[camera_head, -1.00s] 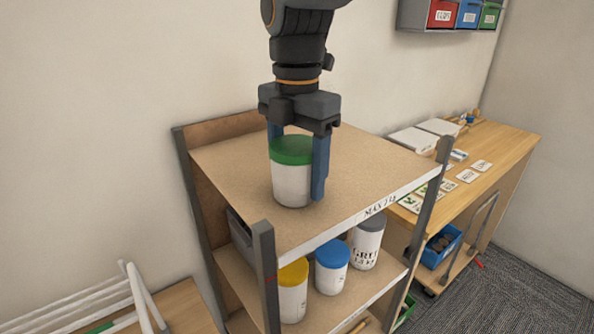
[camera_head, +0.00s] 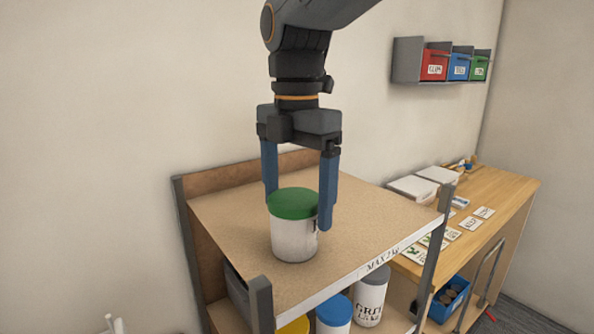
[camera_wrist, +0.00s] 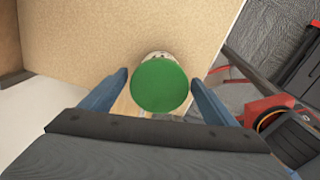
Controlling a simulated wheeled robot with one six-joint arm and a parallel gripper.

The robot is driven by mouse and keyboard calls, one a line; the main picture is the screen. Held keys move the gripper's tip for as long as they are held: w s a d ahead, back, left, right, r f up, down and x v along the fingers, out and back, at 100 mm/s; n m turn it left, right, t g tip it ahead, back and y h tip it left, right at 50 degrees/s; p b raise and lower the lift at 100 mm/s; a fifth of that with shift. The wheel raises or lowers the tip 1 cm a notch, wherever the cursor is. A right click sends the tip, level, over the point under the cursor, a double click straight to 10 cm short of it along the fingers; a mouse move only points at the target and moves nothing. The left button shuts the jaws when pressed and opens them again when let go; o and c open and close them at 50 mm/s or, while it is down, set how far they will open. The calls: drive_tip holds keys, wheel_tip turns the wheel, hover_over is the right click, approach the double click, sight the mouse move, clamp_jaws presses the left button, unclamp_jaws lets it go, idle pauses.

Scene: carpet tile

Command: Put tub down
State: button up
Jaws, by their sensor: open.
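The white tub with a green lid (camera_head: 295,232) stands upright on the top shelf (camera_head: 365,215) of the rack. My gripper (camera_head: 298,212) is above it, pointing down and open, with its blue fingers on either side of the lid. In the wrist view the green lid (camera_wrist: 161,86) lies between the fingertips (camera_wrist: 158,80), with a gap on both sides.
Rack posts (camera_head: 433,255) rise at the shelf's corners, and its front edge reads MAX 2 kg. Blue-lidded (camera_head: 334,312) and grey-lidded tubs (camera_head: 371,298) stand on the shelf below. A wooden bench (camera_head: 500,200) is at the right. The top shelf is otherwise clear.

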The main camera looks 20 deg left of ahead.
wheel_tip(320, 180, up, 7)
drive_tip(key=shift+r+b, duration=0.1)
drive_tip(key=shift+b, duration=0.6)
